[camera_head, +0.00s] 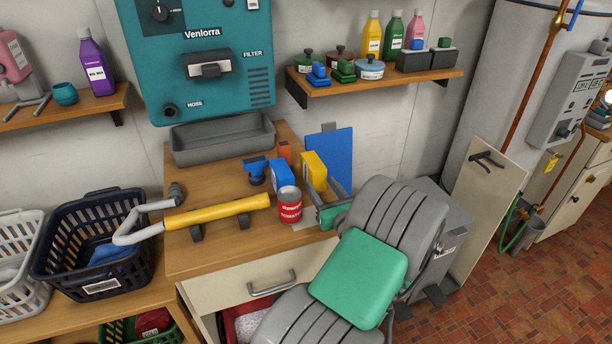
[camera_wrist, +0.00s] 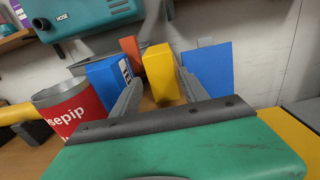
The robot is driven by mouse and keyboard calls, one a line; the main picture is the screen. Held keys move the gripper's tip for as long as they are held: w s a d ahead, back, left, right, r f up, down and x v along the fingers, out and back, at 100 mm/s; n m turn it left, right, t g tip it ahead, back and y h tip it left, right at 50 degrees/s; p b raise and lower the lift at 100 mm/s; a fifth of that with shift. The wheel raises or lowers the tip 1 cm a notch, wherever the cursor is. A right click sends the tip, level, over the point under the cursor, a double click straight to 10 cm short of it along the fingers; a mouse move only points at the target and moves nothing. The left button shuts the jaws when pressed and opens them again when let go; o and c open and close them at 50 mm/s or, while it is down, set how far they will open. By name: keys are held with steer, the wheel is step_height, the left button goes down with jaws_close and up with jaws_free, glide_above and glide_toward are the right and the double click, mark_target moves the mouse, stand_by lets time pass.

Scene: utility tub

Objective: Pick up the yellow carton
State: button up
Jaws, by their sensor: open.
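The yellow carton (camera_head: 314,168) stands upright on the wooden counter, right of a blue carton (camera_head: 283,175). In the wrist view the yellow carton (camera_wrist: 159,72) shows ahead of my gripper (camera_wrist: 160,80), framed between its two grey fingers. My gripper (camera_head: 324,191) is open, just in front of the yellow carton at the counter's right end. I cannot tell whether the fingertips reach past its near face. The blue carton (camera_wrist: 105,82) is close to the left finger in the wrist view.
A red-labelled can (camera_head: 289,206) stands in front of the blue carton; it also shows in the wrist view (camera_wrist: 72,112). An orange item (camera_head: 285,150) and a blue panel (camera_head: 330,158) are behind. A yellow tube (camera_head: 217,211), a grey trough (camera_head: 222,140) and a dark basket (camera_head: 95,240) lie further left.

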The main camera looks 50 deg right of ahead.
mark_target(310, 165)
steer(key=p+x, duration=0.2)
steer(key=x, duration=0.9)
steer(key=shift+s+d+r, duration=0.1)
steer(key=shift+r, duration=0.05)
steer(key=shift+c, duration=0.3)
steer(key=c, duration=1)
